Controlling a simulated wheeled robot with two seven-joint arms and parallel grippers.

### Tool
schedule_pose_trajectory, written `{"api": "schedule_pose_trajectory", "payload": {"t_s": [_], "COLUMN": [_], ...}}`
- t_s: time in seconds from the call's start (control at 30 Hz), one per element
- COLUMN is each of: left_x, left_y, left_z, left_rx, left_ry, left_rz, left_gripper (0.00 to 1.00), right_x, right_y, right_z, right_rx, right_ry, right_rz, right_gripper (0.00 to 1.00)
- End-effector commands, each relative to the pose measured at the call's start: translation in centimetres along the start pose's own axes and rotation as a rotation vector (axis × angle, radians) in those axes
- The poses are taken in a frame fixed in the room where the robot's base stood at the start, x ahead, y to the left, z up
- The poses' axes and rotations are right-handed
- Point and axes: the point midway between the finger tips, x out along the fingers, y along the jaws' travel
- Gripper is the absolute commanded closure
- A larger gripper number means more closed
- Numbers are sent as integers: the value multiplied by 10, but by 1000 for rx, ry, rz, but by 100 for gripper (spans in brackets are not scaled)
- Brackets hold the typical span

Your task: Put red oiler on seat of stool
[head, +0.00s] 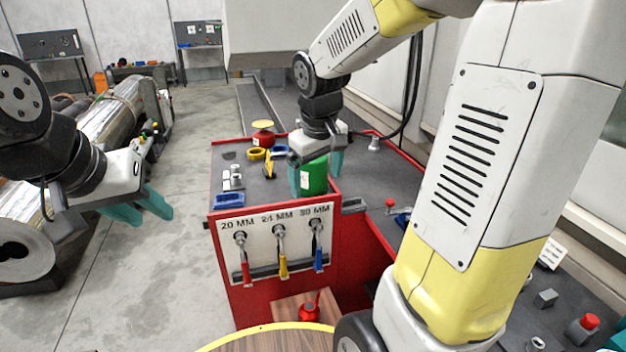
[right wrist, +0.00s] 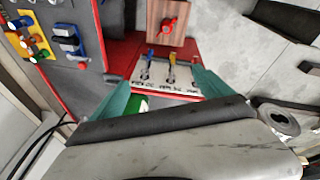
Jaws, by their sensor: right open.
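A small red oiler (head: 308,312) with a thin spout stands on a brown wooden square surface (head: 284,306) low in front of the red cabinet. In the right wrist view the oiler (right wrist: 168,24) is on the same wooden square (right wrist: 183,12). A round wooden top with a yellow rim (head: 262,340), possibly the stool seat, is cut off at the bottom edge. My right gripper (head: 315,174) is open, its fingers either side of a green can (head: 313,178) on the cabinet top. My left gripper (head: 150,217) is open and empty over the floor at left.
The red cabinet (head: 222,262) carries a panel of hanging wrenches. A red can with a yellow top (head: 263,137), yellow rings and a blue tray (head: 229,201) are on its top. My right arm hides much of the right side.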

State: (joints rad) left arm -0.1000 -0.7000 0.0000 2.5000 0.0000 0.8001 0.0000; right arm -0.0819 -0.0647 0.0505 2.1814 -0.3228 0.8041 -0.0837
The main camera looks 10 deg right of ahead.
Motion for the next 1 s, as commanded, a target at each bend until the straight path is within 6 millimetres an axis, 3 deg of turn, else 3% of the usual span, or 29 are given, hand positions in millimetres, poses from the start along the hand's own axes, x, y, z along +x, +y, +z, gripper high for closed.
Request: {"api": "schedule_pose_trajectory", "payload": {"t_s": [0.03, 0.1, 0.33, 0.57, 1.0], "left_x": [0, 0, 0, 0, 0], "left_y": [0, 0, 0, 0, 0], "left_z": [0, 0, 0, 0, 0], "left_rx": [0, 0, 0, 0, 0], "left_ry": [0, 0, 0, 0, 0], "left_rz": [0, 0, 0, 0, 0], "left_gripper": [64, 64, 64, 64, 64], "right_x": [-22, -43, -87, -98, -99], "right_y": [-4, -13, -45, -61, -61], "right_z": [14, 33, 86, 106, 107], "right_rx": [50, 118, 299, 370, 374], "right_ry": [46, 98, 253, 319, 322], "right_rz": [-10, -33, -122, -171, -173], "right_gripper": [10, 10, 10, 10, 10]}}
